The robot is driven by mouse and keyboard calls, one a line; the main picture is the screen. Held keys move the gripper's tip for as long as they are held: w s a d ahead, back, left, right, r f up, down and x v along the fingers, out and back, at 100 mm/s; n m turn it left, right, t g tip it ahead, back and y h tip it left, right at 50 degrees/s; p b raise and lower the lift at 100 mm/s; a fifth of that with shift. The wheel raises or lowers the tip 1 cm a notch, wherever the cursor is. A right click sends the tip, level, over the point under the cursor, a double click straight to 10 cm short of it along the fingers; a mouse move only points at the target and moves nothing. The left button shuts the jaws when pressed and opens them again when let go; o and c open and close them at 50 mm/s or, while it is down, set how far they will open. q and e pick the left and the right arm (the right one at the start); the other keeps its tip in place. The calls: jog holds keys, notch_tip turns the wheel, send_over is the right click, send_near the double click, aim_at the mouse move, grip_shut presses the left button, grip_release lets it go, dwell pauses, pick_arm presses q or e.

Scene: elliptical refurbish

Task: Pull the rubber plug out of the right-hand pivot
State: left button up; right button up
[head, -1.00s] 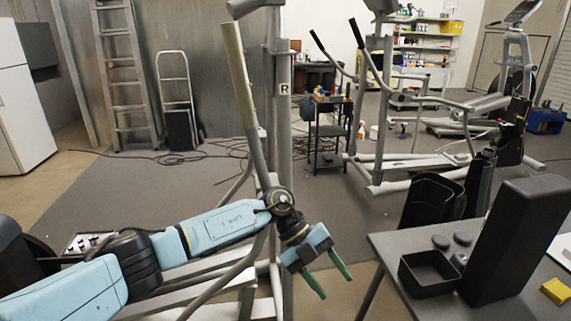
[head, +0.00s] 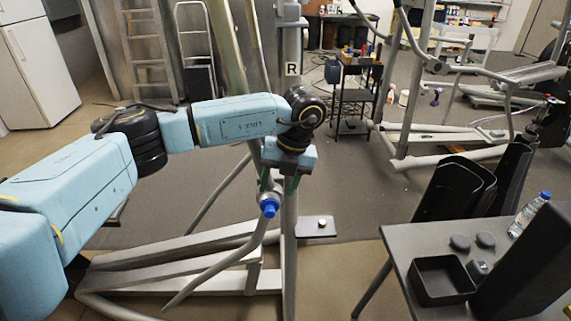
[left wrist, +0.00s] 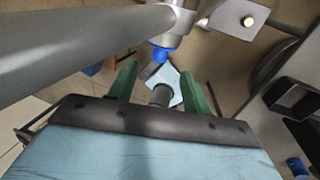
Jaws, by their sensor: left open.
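The blue rubber plug (head: 268,208) sits at the pivot low on the machine's grey post, below the "R" label (head: 292,69). In the left wrist view the blue plug (left wrist: 159,54) lies just beyond the fingertips, roughly between them, at the end of a grey tube. My left gripper (head: 280,183) is just above the plug, pointing down, with its green fingers partly hidden by the post and wrist. In the left wrist view my left gripper (left wrist: 158,69) is open, with its fingers apart and nothing gripped. Contact with the plug cannot be told. My right gripper is not in view.
A grey table (head: 405,257) with an open black box (head: 443,281) and a bottle (head: 530,213) stands at the right. The machine's grey post and sloping tubes crowd the plug. A tool cart (head: 355,95) stands behind. Open floor (head: 345,180) lies between.

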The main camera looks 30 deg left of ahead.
aim_at(271, 207)
pick_arm(q)
jog(key=x, duration=0.6)
jog(key=shift+a+f, duration=0.1)
jog(key=shift+f, duration=0.2)
jog(key=shift+s+f+p, duration=0.1)
jog(key=shift+f+p, duration=0.2)
jog(key=c, duration=0.8)
jog(key=shift+c, duration=1.2)
jog(key=shift+o, duration=1.2)
grip_shut()
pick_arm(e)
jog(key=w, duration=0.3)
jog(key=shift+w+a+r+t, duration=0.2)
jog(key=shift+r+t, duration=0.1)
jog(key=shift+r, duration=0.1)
